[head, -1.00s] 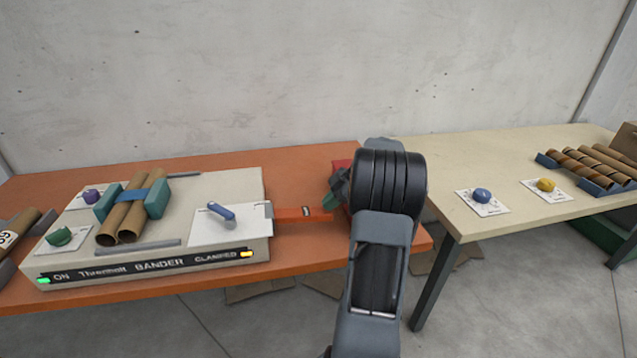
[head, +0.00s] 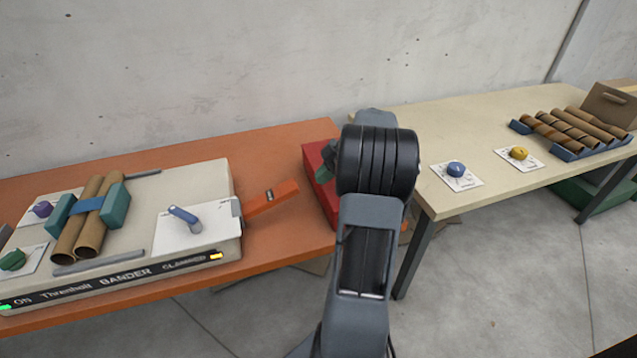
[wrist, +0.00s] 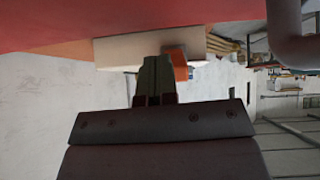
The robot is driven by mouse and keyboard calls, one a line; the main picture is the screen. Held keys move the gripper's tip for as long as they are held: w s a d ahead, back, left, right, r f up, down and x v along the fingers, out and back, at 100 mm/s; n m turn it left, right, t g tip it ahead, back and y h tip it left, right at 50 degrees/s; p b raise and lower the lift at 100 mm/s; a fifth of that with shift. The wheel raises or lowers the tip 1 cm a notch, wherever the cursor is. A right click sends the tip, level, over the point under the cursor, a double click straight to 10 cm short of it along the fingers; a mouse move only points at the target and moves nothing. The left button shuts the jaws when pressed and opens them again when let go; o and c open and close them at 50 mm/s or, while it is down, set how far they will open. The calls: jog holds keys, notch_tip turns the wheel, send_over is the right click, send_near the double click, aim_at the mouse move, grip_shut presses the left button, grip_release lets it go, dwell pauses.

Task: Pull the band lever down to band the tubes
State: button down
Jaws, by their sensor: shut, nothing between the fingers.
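The beige bander (head: 215,175) stands on the orange table, its amber light by CLAMPED lit. An orange lever (head: 270,198) sticks out from its right side, slanting up to the right. Two brown tubes (head: 90,245) lie on top between teal jaws (head: 116,205), with a blue strip across them. My gripper (head: 325,174), partly hidden by my arm, is right of the lever tip with a small gap in the picture. In the wrist view, my gripper (wrist: 155,80) is shut and empty; the lever's orange end (wrist: 178,63) shows close beyond the fingertips. I cannot tell whether they touch.
A red box (head: 318,160) stands on the orange table (head: 270,150) behind my gripper. A blue handle (head: 185,219) sits on the bander's white plate. A pale table (head: 430,115) at right holds a blue knob (head: 455,169), a yellow knob (head: 519,153) and a tube rack (head: 565,150).

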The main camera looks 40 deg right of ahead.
jog(key=a+r, duration=0.2)
jog(key=shift+s+a+r, duration=0.2)
jog(key=shift+s+r, duration=0.1)
jog(key=shift+r, duration=0.1)
dwell(0.3)
